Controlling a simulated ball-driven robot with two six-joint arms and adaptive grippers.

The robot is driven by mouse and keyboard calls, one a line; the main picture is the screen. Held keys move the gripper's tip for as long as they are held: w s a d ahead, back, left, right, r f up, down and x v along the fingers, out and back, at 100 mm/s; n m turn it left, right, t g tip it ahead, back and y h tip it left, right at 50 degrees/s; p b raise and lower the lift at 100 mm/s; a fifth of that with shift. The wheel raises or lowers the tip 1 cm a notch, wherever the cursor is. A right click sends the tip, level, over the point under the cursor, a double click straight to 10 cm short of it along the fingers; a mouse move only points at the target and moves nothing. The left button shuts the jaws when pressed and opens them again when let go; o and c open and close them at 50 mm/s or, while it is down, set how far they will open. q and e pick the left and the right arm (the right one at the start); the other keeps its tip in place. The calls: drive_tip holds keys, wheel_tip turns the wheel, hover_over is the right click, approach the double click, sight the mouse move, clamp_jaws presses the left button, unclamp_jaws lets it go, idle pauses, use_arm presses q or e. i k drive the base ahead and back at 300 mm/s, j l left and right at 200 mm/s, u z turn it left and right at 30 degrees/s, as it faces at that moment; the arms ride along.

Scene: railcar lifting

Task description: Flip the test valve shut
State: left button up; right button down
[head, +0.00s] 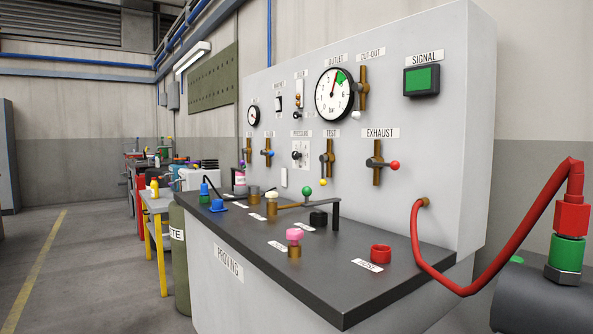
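The test valve (328,158) is on the grey upright panel, under the label TEST. It has a brown vertical pipe body. Neither of my grippers is in view.
A red hose (480,285) loops at the right. A dark green cylinder (179,260) stands left. Floor further left is clear.

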sight(324, 158)
drive_tip(key=i+j, duration=0.65)
drive_tip(key=i+j+z, duration=0.15)
drive_tip(key=i+j, duration=1.1)
drive_tip(key=j, duration=0.3)
drive_tip(key=i+l+z, duration=0.05)
